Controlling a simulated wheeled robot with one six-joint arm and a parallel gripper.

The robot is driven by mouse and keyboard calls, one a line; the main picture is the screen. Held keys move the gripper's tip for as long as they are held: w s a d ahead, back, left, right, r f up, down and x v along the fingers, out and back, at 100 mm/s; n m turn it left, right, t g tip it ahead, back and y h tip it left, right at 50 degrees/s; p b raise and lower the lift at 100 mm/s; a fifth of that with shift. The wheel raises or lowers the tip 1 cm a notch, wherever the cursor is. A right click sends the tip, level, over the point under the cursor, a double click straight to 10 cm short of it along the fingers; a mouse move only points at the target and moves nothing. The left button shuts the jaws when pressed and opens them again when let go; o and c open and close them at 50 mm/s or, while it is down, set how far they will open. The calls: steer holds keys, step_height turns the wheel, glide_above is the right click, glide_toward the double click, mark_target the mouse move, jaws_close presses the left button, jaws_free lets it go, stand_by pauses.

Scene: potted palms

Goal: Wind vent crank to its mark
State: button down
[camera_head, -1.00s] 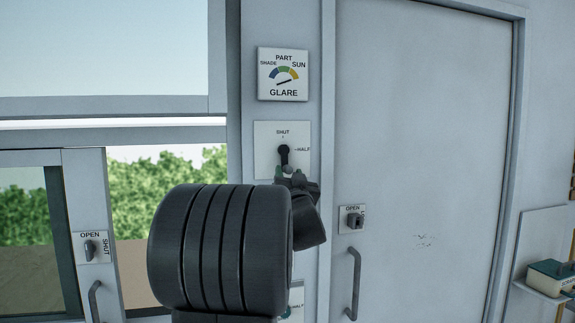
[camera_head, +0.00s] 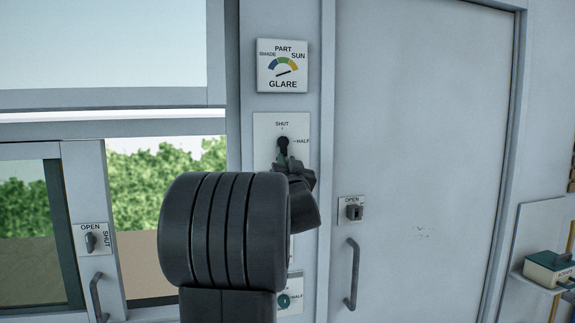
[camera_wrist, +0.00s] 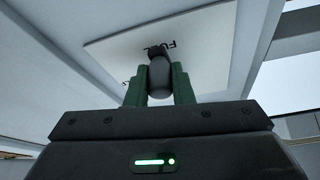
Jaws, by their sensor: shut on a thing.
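The vent crank (camera_head: 283,144) is a dark handle on a white plate (camera_head: 262,127) with SHUT printed at the top and HALF with a tick at the right. The crank's arm points down from its hub. My gripper (camera_head: 284,163) is at the lower end of the crank, which it partly hides. In the wrist view, the green fingers of my gripper (camera_wrist: 159,88) are shut on the rounded dark grip of the crank (camera_wrist: 159,74), with the plate (camera_wrist: 205,45) behind.
A GLARE gauge (camera_head: 282,54) is above, its needle pointing right. A lower control plate (camera_head: 295,284) with a green knob is partly hidden by my arm. A door handle (camera_head: 352,275) and OPEN latch (camera_head: 354,211) are right. A window latch (camera_head: 90,242) is left; a shelf box (camera_head: 550,268) far right.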

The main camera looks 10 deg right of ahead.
steer(key=shift+a+m, duration=0.1)
steer(key=shift+m, duration=0.3)
steer(key=c, duration=1.3)
jaws_free()
steer(key=shift+o, duration=0.2)
steer(key=shift+s+f+b, duration=0.1)
steer(key=shift+b, duration=0.2)
steer(key=b+v, duration=0.4)
steer(key=v, duration=0.9)
steer(key=shift+s, duration=0.35)
steer(key=shift+a, duration=0.1)
